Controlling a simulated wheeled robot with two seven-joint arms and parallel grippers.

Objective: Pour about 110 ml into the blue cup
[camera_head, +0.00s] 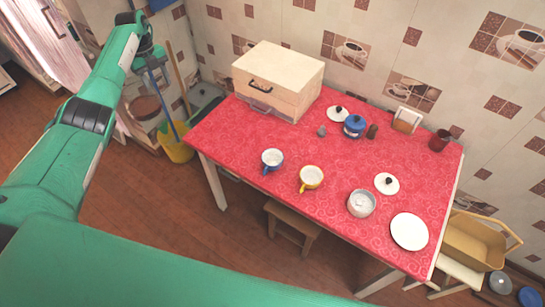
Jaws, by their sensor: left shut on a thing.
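The blue cup (272,158), white inside with a blue handle, stands upright on the red table (325,160) near its front left edge. A similar yellow cup (311,178) stands to its right. My left gripper (152,62) is at the upper left, beyond the table's left end and well apart from the cups. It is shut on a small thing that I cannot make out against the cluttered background. No pouring is visible. My right gripper is out of view.
A cream box (278,80) stands at the table's back left. A blue pot (354,126), grey pot (361,204), white plate (409,231), white lid (386,184) and dark red mug (439,141) stand further right. A stool (290,218) and yellow bucket (176,148) are on the floor.

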